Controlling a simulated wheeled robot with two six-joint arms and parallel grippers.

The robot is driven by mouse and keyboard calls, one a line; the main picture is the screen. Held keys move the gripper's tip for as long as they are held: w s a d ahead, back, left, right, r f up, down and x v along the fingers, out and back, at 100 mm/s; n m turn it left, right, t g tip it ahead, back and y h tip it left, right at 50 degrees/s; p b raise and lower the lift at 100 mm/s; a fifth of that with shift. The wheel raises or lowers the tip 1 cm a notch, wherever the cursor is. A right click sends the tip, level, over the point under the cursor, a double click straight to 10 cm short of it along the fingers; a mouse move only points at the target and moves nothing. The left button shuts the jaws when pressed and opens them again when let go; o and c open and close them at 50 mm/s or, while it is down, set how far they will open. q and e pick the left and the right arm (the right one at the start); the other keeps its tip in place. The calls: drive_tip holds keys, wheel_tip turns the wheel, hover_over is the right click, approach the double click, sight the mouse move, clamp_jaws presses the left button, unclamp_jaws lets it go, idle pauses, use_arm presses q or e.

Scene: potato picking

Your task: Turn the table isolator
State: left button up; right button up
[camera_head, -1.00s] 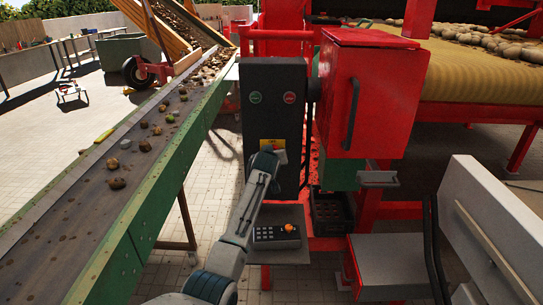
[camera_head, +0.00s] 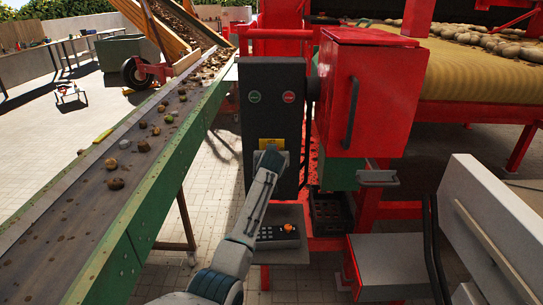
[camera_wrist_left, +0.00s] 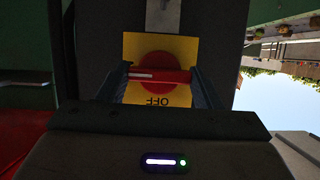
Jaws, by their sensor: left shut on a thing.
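The isolator is a red rotary knob (camera_wrist_left: 158,72) on a yellow plate (camera_wrist_left: 130,46) marked OFF, which appears upside down in the left wrist view. The plate (camera_head: 272,143) also shows low on the dark control box (camera_head: 272,100) in the head view. My left gripper (camera_wrist_left: 160,80) has a finger on each side of the knob's red handle and is shut on it. In the head view my left gripper (camera_head: 270,158) is at the front of the box and hides the knob. My right gripper is not in view.
A green button (camera_head: 254,97) and a red button (camera_head: 289,97) are higher on the box. A red cabinet (camera_head: 375,95) stands close on the right. A conveyor (camera_head: 130,150) with potatoes runs along the left.

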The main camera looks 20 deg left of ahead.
use_arm(q)
drive_tip(key=o, duration=1)
drive_tip(key=shift+b+v, duration=1.8)
drive_tip(key=shift+v, duration=3.6)
